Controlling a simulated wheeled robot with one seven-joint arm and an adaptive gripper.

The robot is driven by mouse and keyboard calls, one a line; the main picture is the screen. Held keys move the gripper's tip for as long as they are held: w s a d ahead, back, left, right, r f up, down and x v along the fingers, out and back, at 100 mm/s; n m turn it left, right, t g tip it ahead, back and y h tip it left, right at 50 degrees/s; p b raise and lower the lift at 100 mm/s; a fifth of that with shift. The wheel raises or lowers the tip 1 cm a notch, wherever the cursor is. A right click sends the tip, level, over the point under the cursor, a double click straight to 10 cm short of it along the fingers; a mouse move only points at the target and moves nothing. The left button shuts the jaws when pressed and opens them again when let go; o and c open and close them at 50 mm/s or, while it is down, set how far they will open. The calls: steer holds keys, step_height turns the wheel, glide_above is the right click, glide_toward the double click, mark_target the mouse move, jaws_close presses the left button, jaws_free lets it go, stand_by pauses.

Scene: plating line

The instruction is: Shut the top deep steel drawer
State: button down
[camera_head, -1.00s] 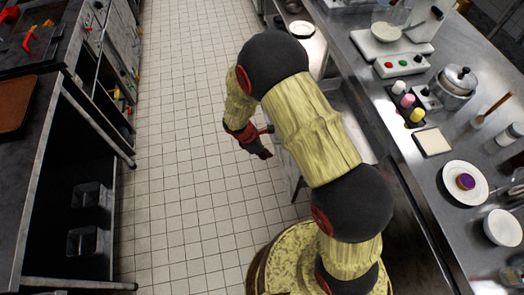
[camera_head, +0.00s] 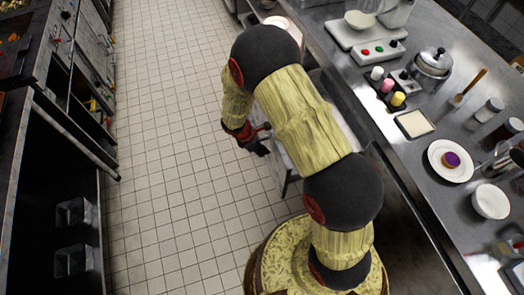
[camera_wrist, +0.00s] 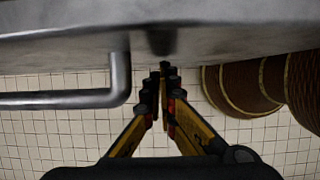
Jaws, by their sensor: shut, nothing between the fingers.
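The steel drawer (camera_head: 279,172) stands pulled out from the right-hand counter in the head view, its front facing the aisle. My arm covers much of it. In the wrist view its grey steel front (camera_wrist: 235,42) fills the top, with a bar handle (camera_wrist: 60,99) at the left. My gripper (camera_head: 262,149) is at the drawer's front on the aisle side. In the wrist view its fingers (camera_wrist: 165,72) are together and empty, just right of the handle's bent end and close to the steel front. I cannot tell whether they touch it.
The right counter (camera_head: 365,75) carries a scale (camera_head: 362,36), a steel pot (camera_head: 433,62), a white plate (camera_head: 436,170) and a bowl (camera_head: 490,202). A dark bench with shelves (camera_head: 40,180) stands left. The tiled aisle (camera_head: 165,150) between is clear.

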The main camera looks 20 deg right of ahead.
steer(key=d+p, duration=0.4)
steer(key=d, duration=2.9)
steer(key=shift+d, duration=0.4)
